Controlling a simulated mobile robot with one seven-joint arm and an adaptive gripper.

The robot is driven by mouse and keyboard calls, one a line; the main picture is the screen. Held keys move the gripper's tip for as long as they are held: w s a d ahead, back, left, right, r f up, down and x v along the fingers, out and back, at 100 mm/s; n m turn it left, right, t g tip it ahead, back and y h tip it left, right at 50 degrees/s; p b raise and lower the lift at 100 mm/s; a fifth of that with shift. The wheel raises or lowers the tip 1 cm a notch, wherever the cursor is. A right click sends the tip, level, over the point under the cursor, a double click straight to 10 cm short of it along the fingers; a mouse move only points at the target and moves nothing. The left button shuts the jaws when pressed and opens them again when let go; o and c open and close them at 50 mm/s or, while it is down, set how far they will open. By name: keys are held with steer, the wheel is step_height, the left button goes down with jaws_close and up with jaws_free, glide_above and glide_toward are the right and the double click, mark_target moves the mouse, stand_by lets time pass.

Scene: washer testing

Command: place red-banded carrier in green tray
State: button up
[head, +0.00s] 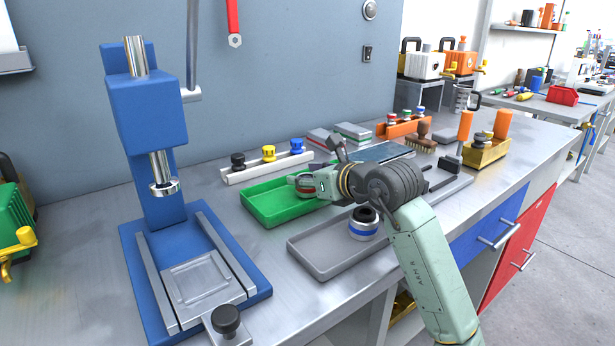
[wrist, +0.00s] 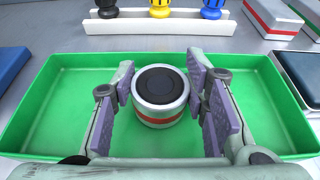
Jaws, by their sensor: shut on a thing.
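The red-banded carrier (wrist: 160,110) is a short silver cylinder with a dark round top and a red band, upright between my fingers. It also shows in the head view (head: 305,189), partly hidden by my gripper. My gripper (wrist: 161,92) is shut on it, with purple-grey pads at its left and right sides. The green tray (head: 261,208) lies on the bench, and the carrier is inside its outline, toward the right part in the head view. I cannot tell whether the carrier touches the tray floor.
A grey tray (head: 322,267) with a blue-banded carrier (head: 364,224) lies in front of the green tray. A white rack (head: 265,167) with black, yellow and blue knobs stands behind. A blue press (head: 152,130) stands left. Metal-and-coloured blocks (head: 352,132) lie behind to the right.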

steer(key=shift+f, duration=0.2)
steer(key=o, duration=1.4)
steer(key=shift+r, duration=0.15)
steer(key=shift+r, duration=0.2)
steer(key=b+v, duration=0.1)
steer(key=v, duration=1.1)
steer(key=shift+f, duration=0.1)
